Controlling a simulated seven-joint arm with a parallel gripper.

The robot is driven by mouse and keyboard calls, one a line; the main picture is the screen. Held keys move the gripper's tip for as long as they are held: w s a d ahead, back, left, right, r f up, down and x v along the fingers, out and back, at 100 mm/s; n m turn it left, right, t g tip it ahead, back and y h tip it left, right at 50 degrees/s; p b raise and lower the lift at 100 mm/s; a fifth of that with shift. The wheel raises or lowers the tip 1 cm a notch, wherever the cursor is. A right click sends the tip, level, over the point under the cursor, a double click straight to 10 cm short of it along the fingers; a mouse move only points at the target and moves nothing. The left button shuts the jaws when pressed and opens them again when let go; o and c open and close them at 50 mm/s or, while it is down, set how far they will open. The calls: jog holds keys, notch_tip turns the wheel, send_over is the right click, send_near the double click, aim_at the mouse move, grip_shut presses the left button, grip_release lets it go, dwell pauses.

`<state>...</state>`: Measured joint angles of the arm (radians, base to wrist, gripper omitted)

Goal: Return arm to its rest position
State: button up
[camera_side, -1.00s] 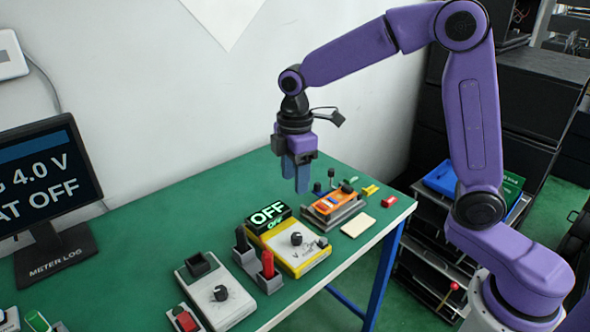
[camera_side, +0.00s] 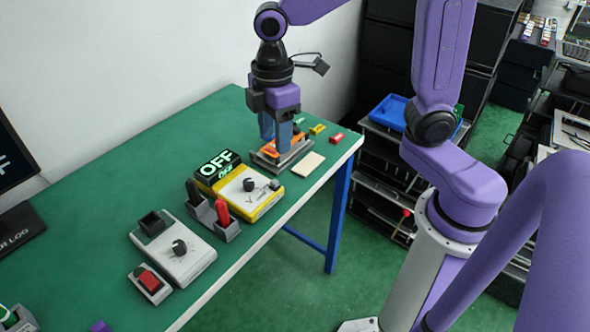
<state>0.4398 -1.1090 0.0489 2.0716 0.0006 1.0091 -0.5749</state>
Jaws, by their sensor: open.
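My gripper (camera_side: 275,135) points down at the far right part of the green table, with its two blue fingers apart. It appears in front of or above an orange device in a grey cradle (camera_side: 282,156) and partly hides it. I cannot tell how high the fingertips are over it. Nothing shows between the fingers. My purple arm runs up out of the top of the picture.
A yellow meter (camera_side: 245,190) with an "OFF" display stands left of the gripper. A beige pad (camera_side: 309,165) lies right. The back left table is clear.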

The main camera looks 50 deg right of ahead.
jog(key=s+d+f, duration=0.1)
jog(key=s+d, duration=0.2)
jog(key=s, duration=0.6)
jog(key=s+d+f+m, duration=0.1)
jog(key=s+d, duration=0.2)
jog(key=s, duration=0.6)
jog(key=shift+d+m, duration=0.3)
jog(key=shift+d, duration=0.1)
jog(key=shift+s+f, duration=0.1)
